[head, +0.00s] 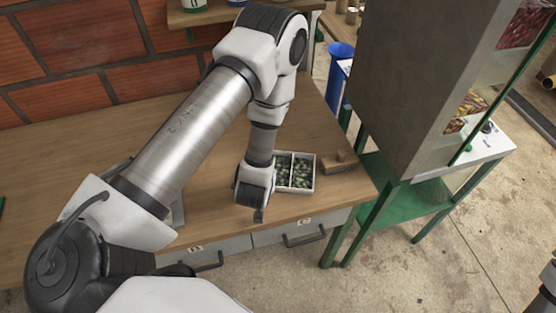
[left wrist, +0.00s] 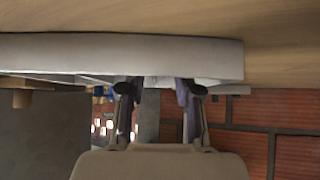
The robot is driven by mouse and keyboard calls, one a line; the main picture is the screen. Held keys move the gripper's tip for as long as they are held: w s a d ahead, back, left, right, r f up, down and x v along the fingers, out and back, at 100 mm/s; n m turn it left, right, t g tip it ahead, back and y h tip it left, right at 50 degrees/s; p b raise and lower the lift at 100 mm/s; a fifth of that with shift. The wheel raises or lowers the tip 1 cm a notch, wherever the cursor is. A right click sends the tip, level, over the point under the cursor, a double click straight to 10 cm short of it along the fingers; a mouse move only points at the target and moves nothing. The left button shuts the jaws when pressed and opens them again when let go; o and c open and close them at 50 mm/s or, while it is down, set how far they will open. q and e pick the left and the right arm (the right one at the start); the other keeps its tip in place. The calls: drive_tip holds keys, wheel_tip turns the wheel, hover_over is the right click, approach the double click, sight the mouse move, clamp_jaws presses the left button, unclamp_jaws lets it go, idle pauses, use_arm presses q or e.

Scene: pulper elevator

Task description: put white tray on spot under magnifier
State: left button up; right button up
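The white tray (head: 314,174) is a shallow, divided box on the wooden table, with dark green beans in its compartments. Its pale wall also spans the left wrist view (left wrist: 60,55), where the picture is upside down. My left gripper (head: 260,214) is low at the tray's left side, partly hidden by its own wrist. In the left wrist view its two fingers (left wrist: 160,87) are apart, with their tips at the tray's wall; I cannot tell whether they touch it. I cannot make out the magnifier or its spot; my left arm covers much of the table. My right gripper is out of view.
Drawers (head: 300,232) are below the table's front edge. A tall grey hopper (head: 410,85) on a green stand (head: 405,210) is at right. A grey plate (head: 178,212) shows partly behind my arm. Bare table extends left.

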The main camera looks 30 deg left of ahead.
use_arm(q)
drive_tip(key=shift+d+r, duration=0.1)
drive_tip(key=shift+d, duration=0.45)
drive_tip(key=c, duration=0.5)
drive_tip(key=shift+a, duration=0.25)
clamp_jaws()
